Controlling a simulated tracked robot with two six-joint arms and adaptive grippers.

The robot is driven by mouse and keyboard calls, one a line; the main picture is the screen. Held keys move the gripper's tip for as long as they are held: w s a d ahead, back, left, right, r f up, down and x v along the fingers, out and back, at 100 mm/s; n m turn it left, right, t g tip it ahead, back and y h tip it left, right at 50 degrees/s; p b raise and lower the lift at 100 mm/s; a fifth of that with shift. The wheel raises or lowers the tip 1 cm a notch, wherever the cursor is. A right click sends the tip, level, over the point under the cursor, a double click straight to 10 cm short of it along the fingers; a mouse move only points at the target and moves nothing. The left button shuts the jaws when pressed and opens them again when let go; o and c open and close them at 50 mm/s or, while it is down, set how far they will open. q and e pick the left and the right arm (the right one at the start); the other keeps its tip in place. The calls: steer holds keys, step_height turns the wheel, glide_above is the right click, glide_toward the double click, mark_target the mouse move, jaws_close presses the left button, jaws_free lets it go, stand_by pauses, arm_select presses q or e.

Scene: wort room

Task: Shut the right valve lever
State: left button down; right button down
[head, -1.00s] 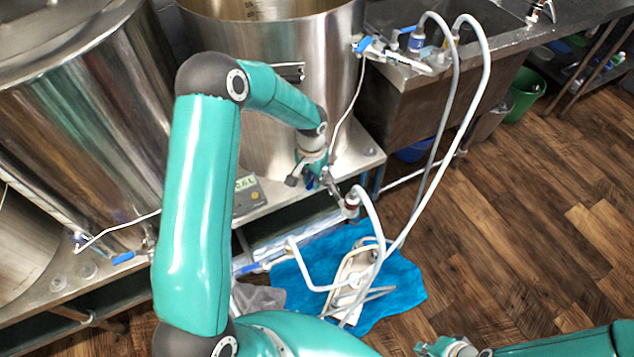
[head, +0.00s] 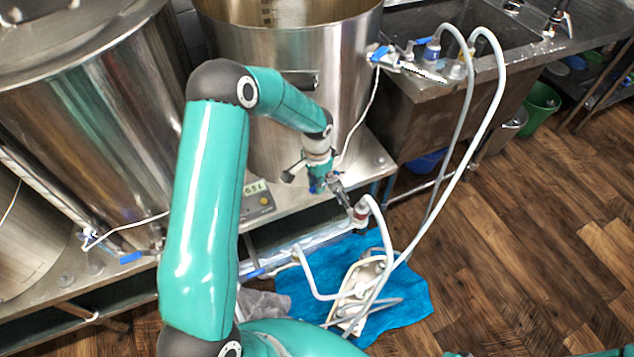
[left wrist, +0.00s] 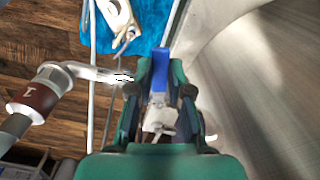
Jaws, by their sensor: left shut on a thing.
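The right valve's blue lever (head: 314,187) is at the front foot of the open steel kettle (head: 290,45) in the head view. It shows better in the left wrist view (left wrist: 160,62), upright between the fingers. My left gripper (head: 321,183) is shut on this lever; its fingers flank the lever in the left wrist view (left wrist: 160,78). The gripper and wrist hide much of the valve body. A pale hose fitting with a dark red collar (left wrist: 36,98) is left of the gripper. Only a sliver of my right arm shows at the bottom right edge.
A white hose (head: 380,225) runs from the valve outlet past a pump on a blue towel (head: 410,295). A scale (head: 257,200) stands on the steel bench left of the gripper. Another blue lever (head: 131,257) is at the left. Wooden floor at the right is clear.

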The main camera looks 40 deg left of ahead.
arm_select(q)
steer(key=c, duration=1.1)
jaws_free()
steer(key=shift+r, duration=0.1)
steer(key=shift+d, duration=0.1)
